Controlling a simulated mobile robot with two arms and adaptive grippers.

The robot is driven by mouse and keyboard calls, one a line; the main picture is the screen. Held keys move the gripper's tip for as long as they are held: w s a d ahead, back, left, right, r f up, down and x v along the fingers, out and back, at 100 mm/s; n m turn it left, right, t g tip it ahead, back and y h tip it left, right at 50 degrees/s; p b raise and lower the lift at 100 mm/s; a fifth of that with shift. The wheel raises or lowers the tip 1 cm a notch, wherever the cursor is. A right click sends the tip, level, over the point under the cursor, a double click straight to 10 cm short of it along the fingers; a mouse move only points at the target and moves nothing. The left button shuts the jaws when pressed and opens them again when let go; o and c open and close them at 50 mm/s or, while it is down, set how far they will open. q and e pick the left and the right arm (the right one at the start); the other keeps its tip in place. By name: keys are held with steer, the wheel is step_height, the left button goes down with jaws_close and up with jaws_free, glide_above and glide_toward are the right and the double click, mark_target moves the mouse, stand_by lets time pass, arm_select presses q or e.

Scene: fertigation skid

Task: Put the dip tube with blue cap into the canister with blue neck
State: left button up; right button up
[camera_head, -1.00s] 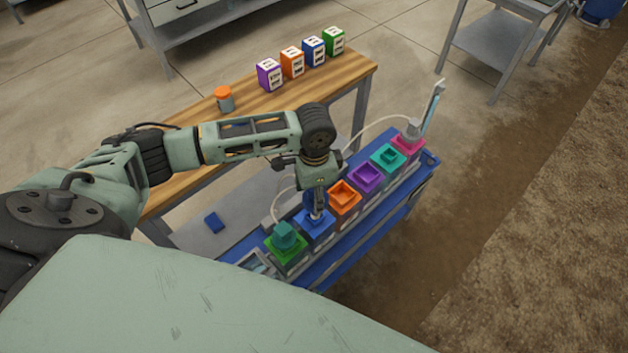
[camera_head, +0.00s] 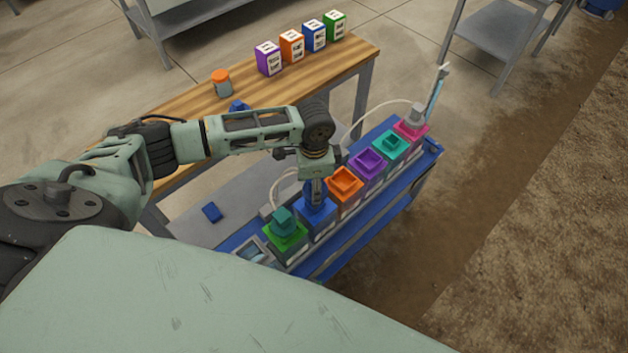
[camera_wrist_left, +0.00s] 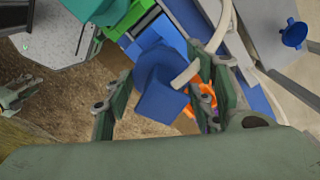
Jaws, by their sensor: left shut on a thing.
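My left gripper (camera_head: 316,190) points down over the canister with blue neck (camera_head: 316,226), in the row on the blue trolley. It is shut on the blue cap of the dip tube (camera_head: 311,202). In the left wrist view the blue cap (camera_wrist_left: 158,92) lies between the fingers of my left gripper (camera_wrist_left: 172,110), with a pale hose beside it. The tube below the cap and the neck opening are hidden, so I cannot tell how deep the tube sits. A small part of what seems my right gripper (camera_wrist_left: 14,94) shows at the left wrist view's edge; its jaw state is unclear.
A green-necked canister with a teal cap (camera_head: 284,225) stands close on one side, an orange-necked one (camera_head: 345,182) on the other. The wooden bench (camera_head: 195,120) behind holds coloured boxes and an orange-lidded jar (camera_head: 221,82). A blue piece (camera_head: 211,212) lies on the grey shelf.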

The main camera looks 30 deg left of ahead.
arm_select(q)
step_height(320, 180, down, 2)
steer(key=shift+b, duration=0.4)
steer(key=shift+f+b, duration=0.6)
steer(key=shift+f, duration=0.75)
arm_select(e)
steer(key=shift+s+f, duration=0.15)
steer(key=shift+f, duration=0.45)
steer(key=shift+s+f, duration=0.15)
steer(key=shift+f, duration=0.45)
steer(key=shift+w+d, duration=0.1)
arm_select(q)
steer(key=o, duration=1.3)
arm_select(e)
steer(key=shift+w, duration=0.1)
arm_select(q)
step_height(320, 180, up, 12)
